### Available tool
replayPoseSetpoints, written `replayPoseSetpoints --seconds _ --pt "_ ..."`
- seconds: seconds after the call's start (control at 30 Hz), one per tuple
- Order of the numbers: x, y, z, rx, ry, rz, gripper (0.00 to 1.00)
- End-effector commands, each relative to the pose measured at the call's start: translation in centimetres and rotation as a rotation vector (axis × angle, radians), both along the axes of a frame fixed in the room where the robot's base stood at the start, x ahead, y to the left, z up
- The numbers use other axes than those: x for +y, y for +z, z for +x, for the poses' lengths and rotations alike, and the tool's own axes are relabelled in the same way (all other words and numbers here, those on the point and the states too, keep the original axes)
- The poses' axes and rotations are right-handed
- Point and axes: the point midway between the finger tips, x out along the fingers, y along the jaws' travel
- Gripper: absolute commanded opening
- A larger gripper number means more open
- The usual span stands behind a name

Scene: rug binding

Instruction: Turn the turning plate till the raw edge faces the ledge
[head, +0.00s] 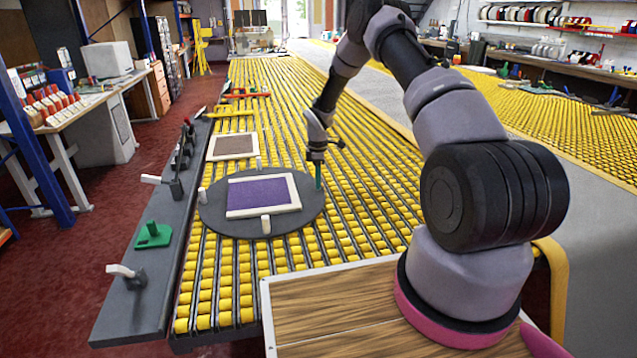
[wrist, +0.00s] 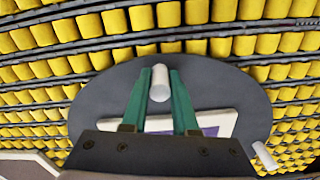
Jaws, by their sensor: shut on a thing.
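The turning plate (head: 235,224) is a dark grey disc on the yellow roller bed. Short white pegs stand around the rim, one at the front (head: 266,223) and one at the left (head: 202,196). My gripper (head: 319,182) is at the plate's right rim. In the wrist view its green fingers are shut on a white peg (wrist: 160,80). The fingers and palm hide part of the rug there. The ledge (head: 150,275) is the long dark strip left of the rollers.
The ledge carries white-handled clamps (head: 128,273) and a green fixture (head: 153,236). A brown rug with a pale border (head: 234,146) lies on the rollers behind the plate. Green, red and yellow tools lie farther back. The rollers right of the plate are clear.

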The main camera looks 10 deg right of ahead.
Motion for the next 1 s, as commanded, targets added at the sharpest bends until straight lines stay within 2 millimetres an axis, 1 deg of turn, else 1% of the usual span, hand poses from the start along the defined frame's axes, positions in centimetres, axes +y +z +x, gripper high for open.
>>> replayPoseSetpoints --seconds 0.47,0.5,0.53,0.57,0.87,0.97,1.0 --pt "0.1 0.0 0.1 0.001 0.009 0.0 0.0" --pt "0.1 0.0 0.1 0.001 0.009 0.0 0.39" --pt "0.1 0.0 0.1 0.001 0.009 0.0 0.5" --pt "0.1 0.0 0.1 0.001 0.008 0.0 0.57" --pt "0.0 0.1 0.1 0.0 0.008 0.0 0.57" --pt "0.0 0.7 0.2 -0.001 0.008 0.001 0.57" --pt "0.0 1.2 0.2 -0.002 0.007 0.001 0.57"
